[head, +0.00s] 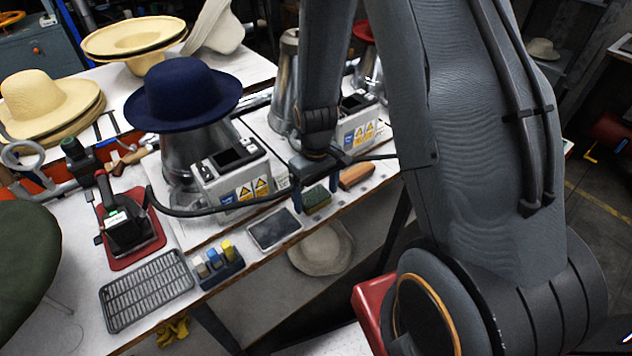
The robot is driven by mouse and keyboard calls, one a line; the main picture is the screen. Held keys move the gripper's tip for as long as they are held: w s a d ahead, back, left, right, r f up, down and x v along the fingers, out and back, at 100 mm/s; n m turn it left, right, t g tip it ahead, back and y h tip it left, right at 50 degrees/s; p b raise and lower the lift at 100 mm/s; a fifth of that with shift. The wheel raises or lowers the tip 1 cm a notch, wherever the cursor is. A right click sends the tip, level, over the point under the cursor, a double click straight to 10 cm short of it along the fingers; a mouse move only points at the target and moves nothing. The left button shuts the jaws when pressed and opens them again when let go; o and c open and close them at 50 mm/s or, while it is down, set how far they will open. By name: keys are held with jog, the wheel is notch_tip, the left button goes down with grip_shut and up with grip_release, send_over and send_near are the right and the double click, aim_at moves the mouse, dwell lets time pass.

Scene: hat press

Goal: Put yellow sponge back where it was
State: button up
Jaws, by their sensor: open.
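A small sponge (317,199) with a dark green top and a yellowish side lies near the front edge of the white workbench (190,230). My gripper (315,184) is above and around it, pointing down, with its fingers apart. I cannot tell whether the fingers touch the sponge. The gripper body hides the area just behind it.
A shallow grey tray (274,230) lies left of the sponge, and a brown block (356,175) lies to its right. A bottle holder (218,272), a wire rack (146,291) and a control box (234,178) with a cable stand nearby. A navy hat (182,95) sits on a metal press.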

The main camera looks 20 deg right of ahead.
aim_at(316, 197)
notch_tip(316, 197, up, 10)
jog(key=b, duration=0.3)
jog(key=s+r+m+t, duration=0.1)
jog(key=s+r+m, duration=0.2)
jog(key=s+r, duration=0.3)
jog(key=s, duration=0.3)
jog(key=shift+r+m+t, duration=0.15)
jog(key=shift+m+t, duration=0.15)
jog(key=shift+a, duration=0.1)
jog(key=shift+f+b, duration=0.7)
jog(key=shift+f, duration=0.15)
